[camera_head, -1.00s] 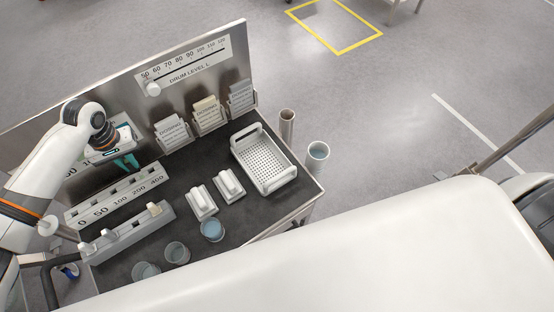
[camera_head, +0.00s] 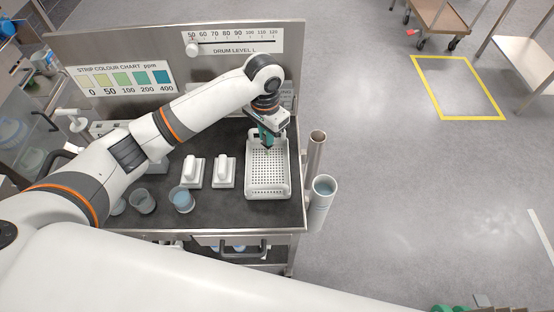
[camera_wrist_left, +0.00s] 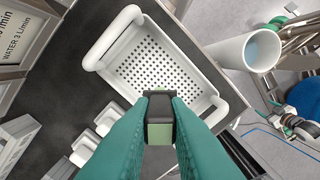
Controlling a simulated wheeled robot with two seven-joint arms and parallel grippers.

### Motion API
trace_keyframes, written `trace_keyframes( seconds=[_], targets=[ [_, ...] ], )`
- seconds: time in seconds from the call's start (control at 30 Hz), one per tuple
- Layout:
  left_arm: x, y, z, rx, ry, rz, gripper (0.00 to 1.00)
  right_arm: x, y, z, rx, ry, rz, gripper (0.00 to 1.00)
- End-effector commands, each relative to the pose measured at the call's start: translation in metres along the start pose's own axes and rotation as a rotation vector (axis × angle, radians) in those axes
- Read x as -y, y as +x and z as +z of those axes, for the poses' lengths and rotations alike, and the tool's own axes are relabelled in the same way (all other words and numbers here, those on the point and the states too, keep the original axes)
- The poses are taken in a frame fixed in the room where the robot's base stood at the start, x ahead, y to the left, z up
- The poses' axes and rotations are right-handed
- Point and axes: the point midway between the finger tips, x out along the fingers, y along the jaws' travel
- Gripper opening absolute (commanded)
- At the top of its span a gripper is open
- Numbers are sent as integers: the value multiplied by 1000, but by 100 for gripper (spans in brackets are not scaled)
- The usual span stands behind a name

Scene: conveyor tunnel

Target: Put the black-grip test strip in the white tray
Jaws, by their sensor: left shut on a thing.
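The white tray (camera_head: 268,195) is a perforated basket with raised handles at the right of the dark bench top; it also shows in the left wrist view (camera_wrist_left: 155,65). My left gripper (camera_head: 267,143) is over the far part of the tray, pointing down. In the left wrist view its teal fingers (camera_wrist_left: 160,120) are shut on the black-grip test strip (camera_wrist_left: 160,104), which shows a black block with a green patch. The tray lies beyond the strip in that view; I cannot tell the height between them. My right gripper is not in view.
Two white blocks on bases (camera_head: 192,172) stand left of the tray, with beakers of bluish liquid (camera_head: 182,200) nearer me. Upright tubes (camera_head: 322,200) stand beside the bench's right edge. A strip colour chart (camera_head: 125,79) is on the back panel.

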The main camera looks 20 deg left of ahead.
Motion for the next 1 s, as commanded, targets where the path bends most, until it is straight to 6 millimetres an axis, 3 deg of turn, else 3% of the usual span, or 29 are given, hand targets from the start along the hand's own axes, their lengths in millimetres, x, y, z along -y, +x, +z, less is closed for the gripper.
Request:
trace_keyframes(
  seconds=[0.2,0.5,0.93,0.97,1.0],
  targets=[
    [0,32,0,-1,-2,-1,0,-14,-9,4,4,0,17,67],
    [0,68,-1,-3,-3,0,0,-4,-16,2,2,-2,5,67],
    [0,76,0,0,-2,0,0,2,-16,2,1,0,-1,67],
    [0,76,0,1,-2,0,20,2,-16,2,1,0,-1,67],
    [0,76,0,1,-2,0,27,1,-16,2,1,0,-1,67]
  ],
)
